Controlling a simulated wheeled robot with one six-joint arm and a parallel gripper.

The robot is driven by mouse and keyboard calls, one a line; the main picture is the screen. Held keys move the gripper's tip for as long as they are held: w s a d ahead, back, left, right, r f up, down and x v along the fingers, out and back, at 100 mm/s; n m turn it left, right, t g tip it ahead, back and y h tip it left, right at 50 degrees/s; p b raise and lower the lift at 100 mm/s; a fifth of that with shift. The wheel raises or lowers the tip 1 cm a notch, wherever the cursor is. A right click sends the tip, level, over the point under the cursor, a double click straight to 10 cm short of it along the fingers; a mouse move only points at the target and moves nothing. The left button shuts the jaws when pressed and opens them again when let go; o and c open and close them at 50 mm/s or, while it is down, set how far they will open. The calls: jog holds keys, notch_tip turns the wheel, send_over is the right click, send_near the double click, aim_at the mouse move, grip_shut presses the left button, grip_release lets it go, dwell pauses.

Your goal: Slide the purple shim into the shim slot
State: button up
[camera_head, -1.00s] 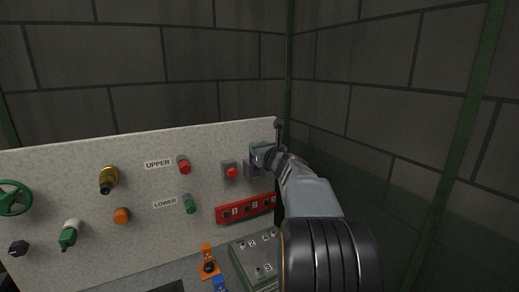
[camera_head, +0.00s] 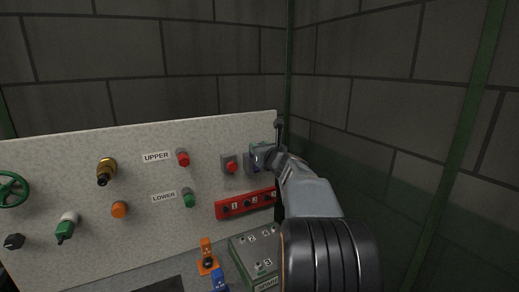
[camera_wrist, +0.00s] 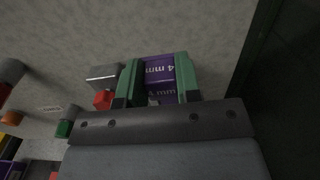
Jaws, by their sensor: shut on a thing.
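In the wrist view the purple shim (camera_wrist: 159,70), with white "4 mm" lettering, is between the two green fingers of my gripper (camera_wrist: 158,78). The gripper is shut on it. A second stretch of purple with "mm" lettering shows below it, nearer the wrist; I cannot tell if it is the same piece. In the head view my gripper (camera_head: 262,153) is at the upper right of the pale panel, in front of a grey block (camera_head: 249,163). The shim slot cannot be made out, and I cannot tell whether the shim touches the panel.
The pale panel (camera_head: 130,205) carries a red button (camera_head: 231,167), a red numbered strip (camera_head: 231,207) below it, and several knobs to the left. A grey numbered box (camera_head: 248,250) and orange and blue pieces stand below. A dark wall is close on the right.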

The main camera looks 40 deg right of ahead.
jog(key=shift+f, duration=0.2)
jog(key=o, duration=1)
jog(key=shift+r, duration=0.1)
jog(key=s, duration=0.4)
jog(key=s+a+b, duration=0.1)
jog(key=s, duration=0.4)
jog(key=s+a, duration=0.1)
jog(key=s, duration=0.3)
jog(key=shift+s+b, duration=0.35)
jog(key=shift+b, duration=0.05)
